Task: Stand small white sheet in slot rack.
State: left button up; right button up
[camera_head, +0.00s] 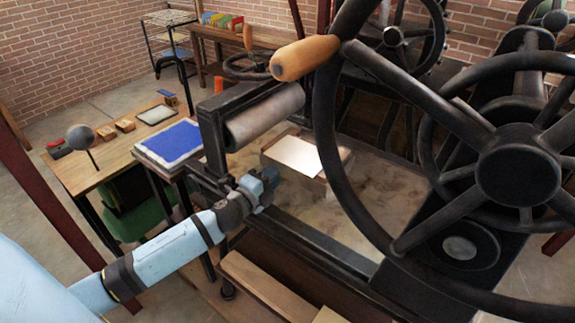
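A small white sheet (296,155) lies flat on a low wooden block (334,170) on the press bed. My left gripper (268,181) is at the near left of the sheet, at the end of the light blue arm, apparently apart from it. Its fingers are small and partly hidden, so I cannot tell whether they are open. A row of upright coloured pieces (222,20) stands on the back bench. It may be the slot rack, but it is too small to make out its slots. My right gripper is not in view.
Large black spoked wheels (518,166) with a wooden handle (304,57) fill the right side. A press roller (265,115) stands behind my gripper. A blue pad (172,141) and a pale framed panel (157,114) are at the left. Floor at far left is open.

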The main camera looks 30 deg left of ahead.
aim_at(287, 165)
pick_arm(q)
jog(key=w, duration=0.4)
jog(key=shift+d, duration=0.15)
jog(key=shift+w+d, duration=0.1)
jog(key=shift+w, duration=0.8)
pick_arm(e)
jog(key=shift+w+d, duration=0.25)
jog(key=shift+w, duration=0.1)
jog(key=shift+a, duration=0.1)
pick_arm(q)
grip_shut()
notch_tip(287, 165, up, 3)
jog(key=p, duration=0.3)
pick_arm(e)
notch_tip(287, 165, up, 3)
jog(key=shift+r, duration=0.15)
pick_arm(q)
jog(key=s+a+r+p, duration=0.1)
jog(key=s, duration=1)
jog(key=s+r, duration=0.2)
jog(key=s, duration=0.9)
jog(key=shift+a+p, duration=0.35)
jog(key=shift+p, duration=0.05)
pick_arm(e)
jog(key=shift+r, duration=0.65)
